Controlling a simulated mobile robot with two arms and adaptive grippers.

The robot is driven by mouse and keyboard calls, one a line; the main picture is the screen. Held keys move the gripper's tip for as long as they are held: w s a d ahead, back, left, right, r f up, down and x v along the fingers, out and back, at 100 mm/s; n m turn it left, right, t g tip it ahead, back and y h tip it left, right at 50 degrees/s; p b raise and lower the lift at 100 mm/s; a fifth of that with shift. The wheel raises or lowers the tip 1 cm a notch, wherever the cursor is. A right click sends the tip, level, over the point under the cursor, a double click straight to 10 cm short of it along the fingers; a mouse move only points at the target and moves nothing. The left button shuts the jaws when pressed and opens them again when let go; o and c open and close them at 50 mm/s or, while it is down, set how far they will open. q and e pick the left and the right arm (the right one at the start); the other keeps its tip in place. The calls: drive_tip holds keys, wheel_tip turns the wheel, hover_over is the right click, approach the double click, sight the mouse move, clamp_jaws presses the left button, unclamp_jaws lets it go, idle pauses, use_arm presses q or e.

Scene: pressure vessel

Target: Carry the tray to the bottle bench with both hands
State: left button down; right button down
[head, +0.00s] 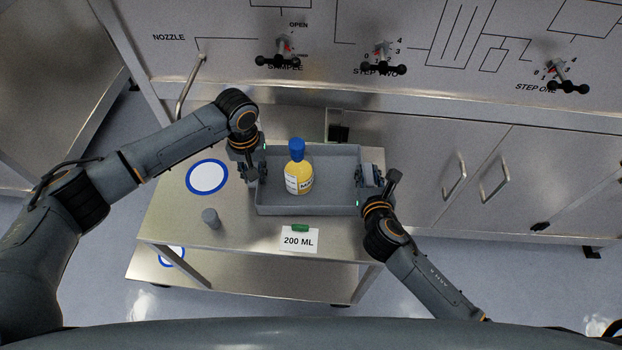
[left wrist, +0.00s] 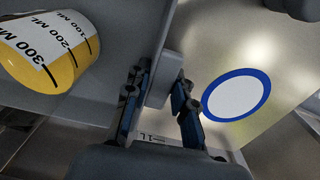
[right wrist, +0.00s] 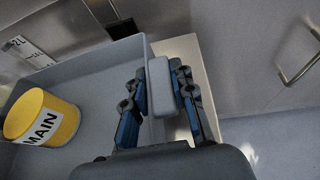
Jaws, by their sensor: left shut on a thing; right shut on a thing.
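The grey tray (head: 308,209) is at a metal bench (head: 180,220) in the head view; whether it rests on the top or hovers just above, I cannot tell. A yellow bottle (head: 299,180) with a blue cap and a white label stands upright in its left half. My left gripper (head: 251,173) is shut on the tray's left side; the left wrist view shows its fingers (left wrist: 158,105) around the grip there. My right gripper (head: 369,178) is shut on the tray's right side, its fingers (right wrist: 160,90) on both sides of a grey grip (right wrist: 160,85).
A panel with valves (head: 283,50) and cabinet doors (head: 480,175) stand behind.

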use_arm(q)
drive_tip(key=shift+r, duration=0.1)
use_arm(e)
drive_tip(key=shift+r, duration=0.1)
